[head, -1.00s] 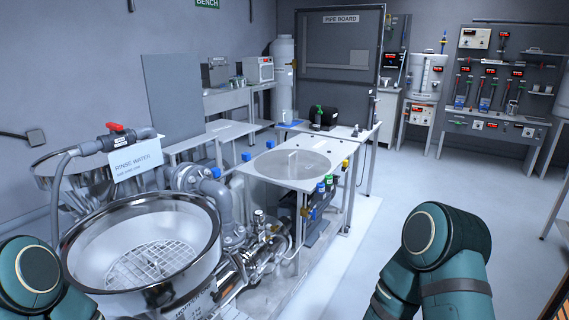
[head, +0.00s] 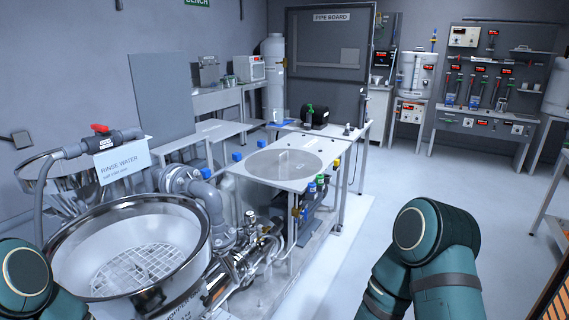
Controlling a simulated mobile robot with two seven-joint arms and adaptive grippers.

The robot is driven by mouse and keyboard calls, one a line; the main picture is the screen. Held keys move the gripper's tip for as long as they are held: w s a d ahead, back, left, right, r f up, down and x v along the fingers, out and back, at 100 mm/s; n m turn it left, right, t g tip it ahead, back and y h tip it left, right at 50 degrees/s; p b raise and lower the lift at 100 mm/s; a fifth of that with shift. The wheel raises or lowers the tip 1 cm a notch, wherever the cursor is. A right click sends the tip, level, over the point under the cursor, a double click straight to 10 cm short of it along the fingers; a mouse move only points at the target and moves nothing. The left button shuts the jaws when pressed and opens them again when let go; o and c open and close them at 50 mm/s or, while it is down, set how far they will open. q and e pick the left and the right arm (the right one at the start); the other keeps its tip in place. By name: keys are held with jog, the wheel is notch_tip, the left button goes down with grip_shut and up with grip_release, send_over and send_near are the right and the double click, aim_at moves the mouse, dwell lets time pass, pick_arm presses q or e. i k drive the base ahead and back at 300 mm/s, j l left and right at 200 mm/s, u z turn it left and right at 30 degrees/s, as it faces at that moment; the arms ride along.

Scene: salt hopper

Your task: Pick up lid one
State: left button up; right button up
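A round, flat grey disc (head: 290,166) with a small upright handle (head: 284,158) lies on the steel bench (head: 248,172) at mid-picture. It looks like a lid; no label on it can be read. A large steel hopper (head: 196,243) with a grid inside stands open at the lower left, with no lid on it. My left and right arms show at the lower corners, but both grippers are out of view. The disc is clear of both visible arms.
A rinse water sign (head: 122,160) hangs under a grey pipe with a red valve (head: 100,128). Pipes and fittings (head: 215,200) crowd the gap between hopper and bench. The floor (head: 390,190) to the right is clear.

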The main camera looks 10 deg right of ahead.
aim_at(283, 165)
jog(key=i+l, duration=2.3)
jog(key=l, duration=0.15)
